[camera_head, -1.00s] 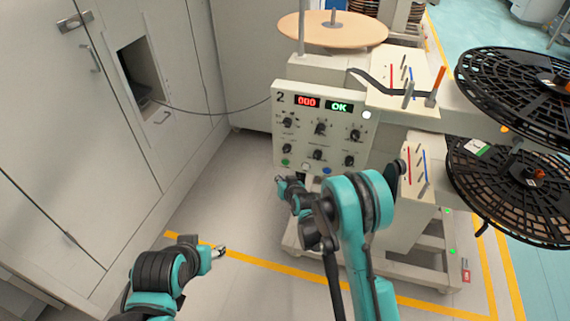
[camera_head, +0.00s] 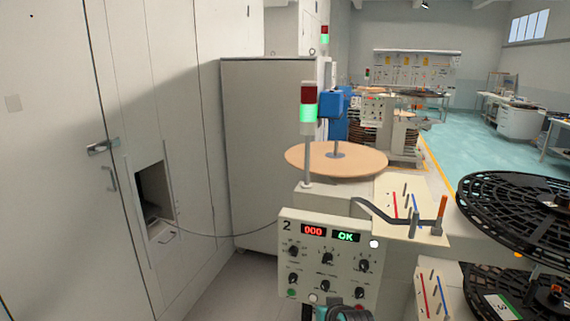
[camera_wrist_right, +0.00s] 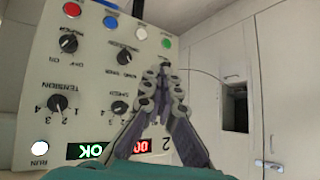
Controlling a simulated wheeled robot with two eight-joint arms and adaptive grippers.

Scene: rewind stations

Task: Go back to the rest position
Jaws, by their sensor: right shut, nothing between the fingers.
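My right gripper (camera_wrist_right: 165,72) shows in the right wrist view. Its fingers are together with nothing between them, in front of the control panel (camera_wrist_right: 88,75) of station 2. I cannot tell from this view how far the fingertips are from the panel. In the head view only a teal and black part of my right arm shows at the bottom edge, below the panel (camera_head: 308,264); the gripper itself is hidden there. The panel's displays (camera_head: 330,234) read red 000 and green OK. My left gripper is out of view.
Black reels (camera_head: 515,205) stand at the right of the station, with a tan round disc (camera_head: 335,158) behind the panel. A signal tower (camera_head: 308,110) glows green. Tall grey cabinets (camera_head: 75,150) line the left. Open teal floor (camera_head: 480,150) lies far right.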

